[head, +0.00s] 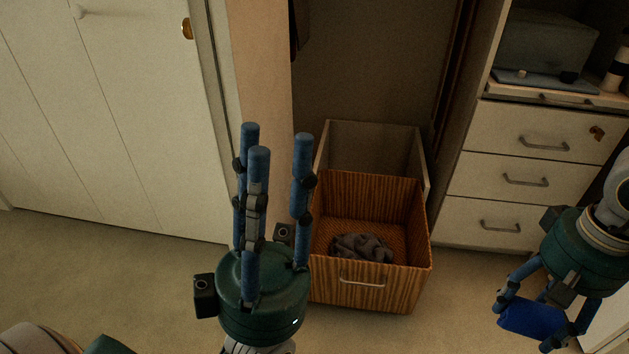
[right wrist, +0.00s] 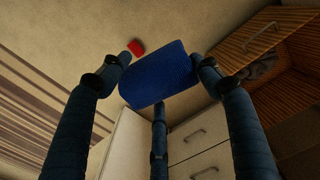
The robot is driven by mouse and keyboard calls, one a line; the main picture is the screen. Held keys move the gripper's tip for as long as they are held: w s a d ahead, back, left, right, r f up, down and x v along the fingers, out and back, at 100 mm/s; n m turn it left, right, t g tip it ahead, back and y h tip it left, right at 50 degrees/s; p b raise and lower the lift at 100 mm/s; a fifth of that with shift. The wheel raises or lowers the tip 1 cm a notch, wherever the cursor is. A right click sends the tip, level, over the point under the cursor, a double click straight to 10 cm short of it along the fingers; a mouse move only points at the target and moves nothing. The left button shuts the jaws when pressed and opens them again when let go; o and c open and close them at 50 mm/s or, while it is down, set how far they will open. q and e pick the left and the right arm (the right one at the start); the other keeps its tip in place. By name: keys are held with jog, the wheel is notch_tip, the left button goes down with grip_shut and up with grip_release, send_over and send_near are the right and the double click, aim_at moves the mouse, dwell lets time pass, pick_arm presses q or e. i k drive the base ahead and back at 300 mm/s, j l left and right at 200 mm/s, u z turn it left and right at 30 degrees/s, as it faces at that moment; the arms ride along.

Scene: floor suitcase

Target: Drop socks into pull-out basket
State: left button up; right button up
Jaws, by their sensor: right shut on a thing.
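The pull-out basket (head: 408,285) is a wood-striped drawer with a metal handle, drawn out from the closet. A crumpled dark grey cloth, seemingly a sock (head: 362,248), lies inside it; it also shows in the right wrist view (right wrist: 262,68). My right gripper (head: 530,325) is shut on a blue folded item (head: 531,317), right of the basket and apart from it. The blue item (right wrist: 158,75) sits between the fingers in the right wrist view; I cannot tell if it is a sock. My left gripper (head: 277,140) is open and empty, its fingers pointing up, left of the basket.
A small red item (right wrist: 137,48) lies on the carpet in the right wrist view. A drawer cabinet (head: 500,185) stands right of the basket. A white door (head: 110,130) is at the left. The carpet (head: 130,260) before the door is clear.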

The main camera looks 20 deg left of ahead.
aim_at(393, 235)
jog(key=i+j, duration=0.2)
jog(key=j, duration=0.25)
jog(key=i+j+u, duration=0.1)
jog(key=j, duration=0.3)
jog(key=i+j, duration=0.35)
jog(key=i+j+u, duration=0.1)
jog(key=j, duration=0.4)
jog(key=i, duration=0.1)
